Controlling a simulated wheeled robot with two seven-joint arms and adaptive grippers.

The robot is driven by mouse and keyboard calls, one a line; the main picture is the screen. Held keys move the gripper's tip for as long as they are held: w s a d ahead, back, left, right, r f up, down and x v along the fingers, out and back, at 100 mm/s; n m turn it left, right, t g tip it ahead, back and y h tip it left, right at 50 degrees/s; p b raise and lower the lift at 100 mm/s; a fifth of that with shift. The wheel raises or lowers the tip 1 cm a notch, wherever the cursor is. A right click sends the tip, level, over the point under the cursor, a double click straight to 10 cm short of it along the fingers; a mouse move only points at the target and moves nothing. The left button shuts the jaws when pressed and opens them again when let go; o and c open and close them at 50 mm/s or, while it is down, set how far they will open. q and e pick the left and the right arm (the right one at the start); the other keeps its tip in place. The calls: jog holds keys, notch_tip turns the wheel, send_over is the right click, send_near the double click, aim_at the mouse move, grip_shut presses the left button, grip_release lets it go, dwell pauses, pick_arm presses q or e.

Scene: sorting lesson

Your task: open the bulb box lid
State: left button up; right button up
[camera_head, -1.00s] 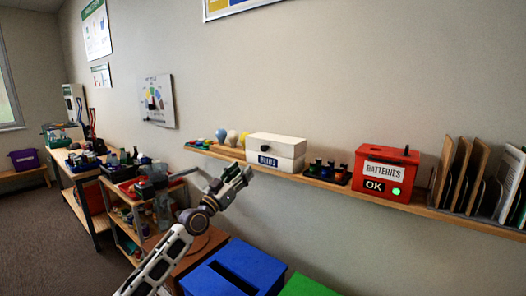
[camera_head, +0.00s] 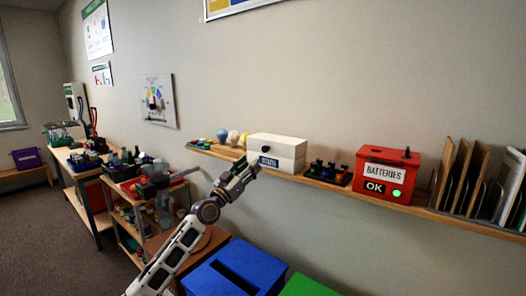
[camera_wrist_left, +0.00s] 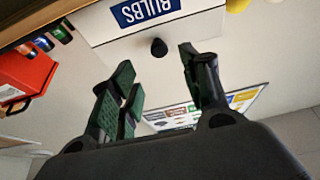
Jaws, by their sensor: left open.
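The white bulb box (camera_head: 280,148) stands on the wall shelf with its lid shut. Its "BULBS" label (camera_wrist_left: 150,16) shows upside down in the left wrist view. A dark round knob (camera_wrist_left: 158,47) sits on the box front by the label. My left gripper (camera_head: 249,164) is in front of the box's left front part and partly covers the label in the head view. In the left wrist view my left gripper (camera_wrist_left: 160,82) is open and empty, with the knob ahead between its fingers and apart from them. My right gripper is in neither view.
Several bulbs (camera_head: 222,134) stand on the shelf left of the box. A dark tray of batteries (camera_head: 327,172) and a red batteries box (camera_head: 386,174) stand to its right. A blue bin (camera_head: 238,268) is below the shelf.

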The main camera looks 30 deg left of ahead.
aim_at(264, 150)
pick_arm(q)
jog(key=shift+p+x, duration=0.55)
jog(key=shift+x, duration=4.3)
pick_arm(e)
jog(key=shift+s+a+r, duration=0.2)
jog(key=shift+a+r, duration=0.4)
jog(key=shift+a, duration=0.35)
pick_arm(q)
jog(key=shift+c, duration=0.5)
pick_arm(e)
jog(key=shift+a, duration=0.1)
pick_arm(q)
jog(key=shift+d, duration=0.1)
grip_shut()
